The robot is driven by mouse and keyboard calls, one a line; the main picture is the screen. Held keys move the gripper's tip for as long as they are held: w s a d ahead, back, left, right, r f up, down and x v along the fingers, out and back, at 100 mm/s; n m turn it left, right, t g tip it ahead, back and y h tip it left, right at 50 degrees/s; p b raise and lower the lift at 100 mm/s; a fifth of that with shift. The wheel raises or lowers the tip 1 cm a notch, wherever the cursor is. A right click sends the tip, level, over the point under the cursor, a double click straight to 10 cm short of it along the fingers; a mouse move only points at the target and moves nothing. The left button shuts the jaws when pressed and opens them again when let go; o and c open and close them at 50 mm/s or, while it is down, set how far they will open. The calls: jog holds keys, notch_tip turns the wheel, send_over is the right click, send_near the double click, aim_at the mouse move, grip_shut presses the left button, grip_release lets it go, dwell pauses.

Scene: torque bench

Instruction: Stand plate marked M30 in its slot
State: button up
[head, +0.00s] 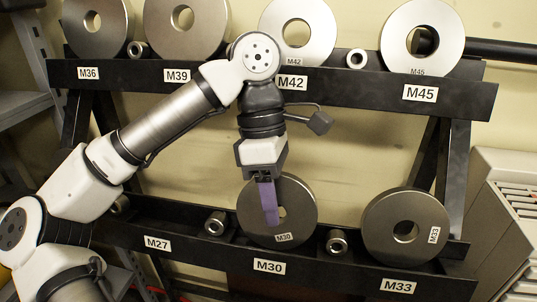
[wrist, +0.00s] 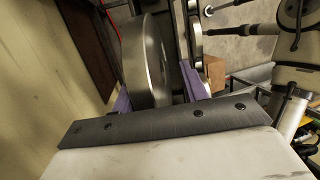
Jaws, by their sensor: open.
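The grey steel plate marked M30 (head: 302,205) stands upright at the lower rail of the rack, above the rail label M30 (head: 269,266). Its lower edge meets the rail; how deep it sits in the slot is hard to see. My gripper (head: 269,222) points down at the plate, with a purple finger across its front face, partly covering the centre hole. In the wrist view the plate (wrist: 156,60) is seen nearly edge-on between the two purple fingers of my open gripper (wrist: 158,90). Whether a finger touches it is unclear.
Plate M33 (head: 380,225) stands to the right on the lower rail. Small steel collars (head: 337,242) (head: 215,223) sit on either side of M30. The upper rail (head: 345,90) holds M36, M39, M42 and M45 close to my arm. A black bar (head: 500,50) sticks out at upper right.

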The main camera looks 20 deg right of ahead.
jog(key=p+v, duration=0.1)
jog(key=v, duration=1.1)
jog(key=shift+r+p, duration=0.4)
